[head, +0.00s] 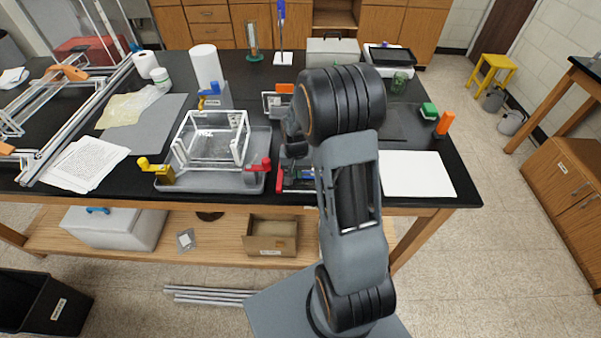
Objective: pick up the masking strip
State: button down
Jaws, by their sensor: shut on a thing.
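My gripper (296,152) is in the head view, low over the black bench, just right of the clear box with white frame edges (213,140). My own arm and wrist hide much of it. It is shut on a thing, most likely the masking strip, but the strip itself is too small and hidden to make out. I cannot tell whether the held thing touches the bench or a small red-edged tray (281,180) below the gripper.
The box stands in a grey tray (225,182) with a yellow clamp (157,171) and a red clamp (261,166) beside it. A white sheet (416,174) lies at right. An orange-topped item (445,123) is near the right edge.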

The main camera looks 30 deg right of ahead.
jog(key=shift+w+r, duration=0.1)
jog(key=shift+r, duration=0.35)
jog(key=s+d+r+b, duration=0.1)
jog(key=s+d+r, duration=0.2)
jog(key=d+r, duration=0.3)
jog(key=s+d+r+b, duration=0.2)
jog(key=s+d+r, duration=0.1)
jog(key=d+r, duration=0.3)
jog(key=shift+d+r+b, duration=0.15)
jog(key=shift+d+b, duration=0.15)
jog(key=shift+d, duration=0.1)
jog(key=shift+r+p, duration=1)
jog(key=shift+r, duration=0.15)
notch_tip(320, 180, up, 8)
jog(key=p, duration=0.6)
jog(key=shift+f, duration=0.15)
